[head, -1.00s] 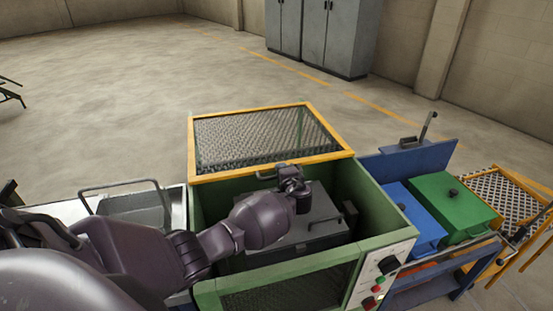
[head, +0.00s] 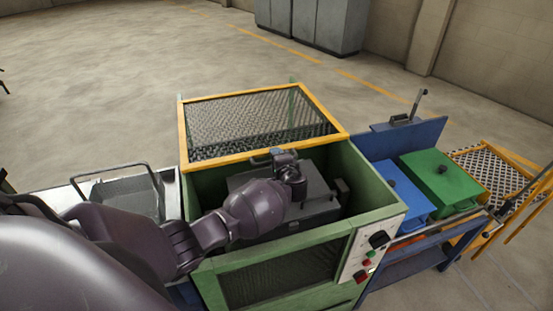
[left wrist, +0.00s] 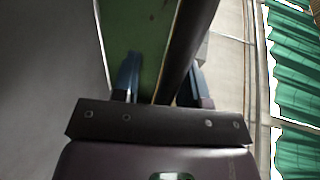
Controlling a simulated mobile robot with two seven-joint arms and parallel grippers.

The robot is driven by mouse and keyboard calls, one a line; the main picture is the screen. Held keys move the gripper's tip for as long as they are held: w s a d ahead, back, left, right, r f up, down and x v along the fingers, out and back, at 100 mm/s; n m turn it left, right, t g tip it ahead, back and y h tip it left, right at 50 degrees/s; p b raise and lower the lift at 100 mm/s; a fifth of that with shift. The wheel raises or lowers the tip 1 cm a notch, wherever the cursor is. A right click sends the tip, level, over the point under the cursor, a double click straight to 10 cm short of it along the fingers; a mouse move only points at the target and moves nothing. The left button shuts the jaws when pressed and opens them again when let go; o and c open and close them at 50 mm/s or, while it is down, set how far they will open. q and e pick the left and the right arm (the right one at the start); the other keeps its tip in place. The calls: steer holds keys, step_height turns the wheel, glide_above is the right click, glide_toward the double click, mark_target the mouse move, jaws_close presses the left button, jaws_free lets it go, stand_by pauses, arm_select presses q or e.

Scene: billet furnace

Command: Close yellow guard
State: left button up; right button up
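The yellow guard (head: 220,161) is a yellow frame with dark mesh. It stands behind the open top of the green furnace housing (head: 375,205), leaving the inside exposed. A small dark handle (head: 262,157) is on its near edge. My left gripper (head: 290,172) is beside this handle, over the opening; its fingers are hard to make out from the head. In the left wrist view, its two fingers (left wrist: 160,88) are spread, with a dark bar (left wrist: 187,45) passing between them. A gap shows between the left finger and the bar. My right gripper is out of view.
A dark grey box (head: 315,203) sits inside the housing below my gripper. A control panel (head: 372,248) is at the housing's front right. Blue (head: 400,195) and green (head: 443,180) lidded boxes stand to the right. A metal tray (head: 125,195) is at left.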

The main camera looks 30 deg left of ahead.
arm_select(q)
steer(key=shift+r, duration=0.1)
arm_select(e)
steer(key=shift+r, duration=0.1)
arm_select(q)
steer(key=shift+s+d+r+p, duration=0.2)
steer(key=shift+s+d+p, duration=0.05)
steer(key=shift+d+p, duration=0.2)
steer(key=p+v, duration=0.2)
steer(key=v, duration=0.2)
steer(key=shift+r, duration=0.1)
steer(key=p+v, duration=0.2)
steer(key=v, duration=0.3)
steer(key=shift+s+d, duration=0.25)
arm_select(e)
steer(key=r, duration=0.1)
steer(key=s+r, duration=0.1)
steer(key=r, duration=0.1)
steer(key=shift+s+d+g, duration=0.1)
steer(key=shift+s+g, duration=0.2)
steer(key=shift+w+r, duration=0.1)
